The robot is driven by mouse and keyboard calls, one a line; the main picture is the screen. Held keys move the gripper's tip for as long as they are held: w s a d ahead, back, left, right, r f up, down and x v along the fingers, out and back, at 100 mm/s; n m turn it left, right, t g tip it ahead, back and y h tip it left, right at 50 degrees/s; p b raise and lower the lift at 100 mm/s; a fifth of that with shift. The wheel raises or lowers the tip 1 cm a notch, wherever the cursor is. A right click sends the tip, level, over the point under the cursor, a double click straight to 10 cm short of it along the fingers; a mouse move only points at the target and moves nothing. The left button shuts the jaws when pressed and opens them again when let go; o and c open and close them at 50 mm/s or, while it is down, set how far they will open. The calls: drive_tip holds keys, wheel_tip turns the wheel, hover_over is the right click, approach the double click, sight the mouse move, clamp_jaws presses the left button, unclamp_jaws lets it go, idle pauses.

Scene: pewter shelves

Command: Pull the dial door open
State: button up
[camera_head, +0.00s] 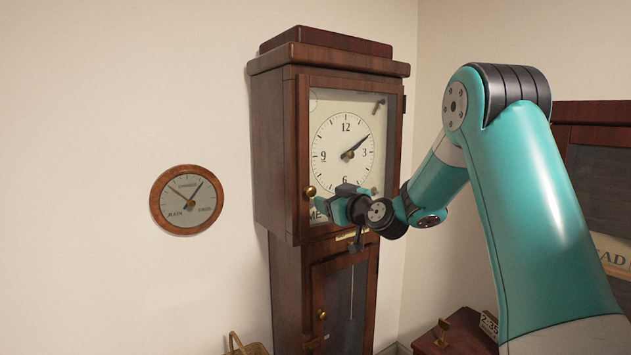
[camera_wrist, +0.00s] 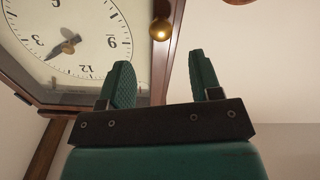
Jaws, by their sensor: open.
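The dial door (camera_head: 303,140) is the wood-framed glass door on the upper part of the tall clock, over the white dial (camera_head: 333,130). It looks closed, with a hinge on its right side. Its round brass knob (camera_head: 310,191) sits low on the left stile. In the wrist view the knob (camera_wrist: 161,29) is beyond the fingertips, roughly midway between them across the picture. My gripper (camera_head: 324,206) is just right of and below the knob in the head view. In the wrist view my gripper (camera_wrist: 161,62) has two teal fingers apart with nothing between them.
The clock's lower door (camera_head: 317,290) has its own brass knob (camera_head: 322,315). A round wall instrument (camera_head: 187,200) hangs to the left. A wicker basket (camera_head: 246,347) is at the bottom. A wooden cabinet (camera_head: 590,112) stands at the right.

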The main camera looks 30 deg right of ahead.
sight(313, 193)
drive_tip(key=w+p, duration=0.3)
drive_tip(key=w, duration=0.4)
drive_tip(key=shift+a, duration=0.15)
clamp_jaws()
